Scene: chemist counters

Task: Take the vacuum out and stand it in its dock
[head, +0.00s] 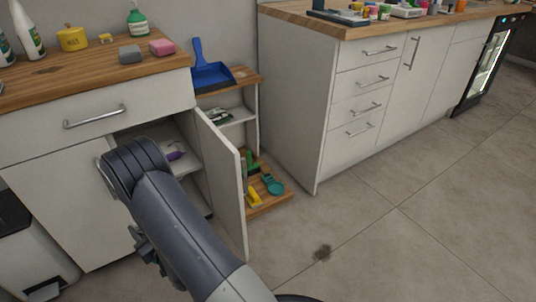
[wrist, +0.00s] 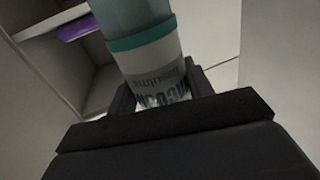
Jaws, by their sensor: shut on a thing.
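In the wrist view my gripper (wrist: 160,92) is shut on the vacuum (wrist: 150,62), a cylinder with a teal upper part, a teal band and a white section with dark lettering. Its far end is cut off by the picture's top. The head view does not clearly show the vacuum or my fingertips; my arm covers that area before the left cabinet. A teal item (head: 273,185) with a round part lies on the low wooden board (head: 268,204) right of the open door; I cannot tell if it is the dock.
The cabinet door (head: 226,180) stands open, jutting into the room beside my arm. A purple item (head: 174,152) lies on the cabinet shelf. A yellow item (head: 254,197) sits on the low board. A blue dustpan (head: 210,74) stands above. Floor to the right is clear except a dark stain (head: 322,253).

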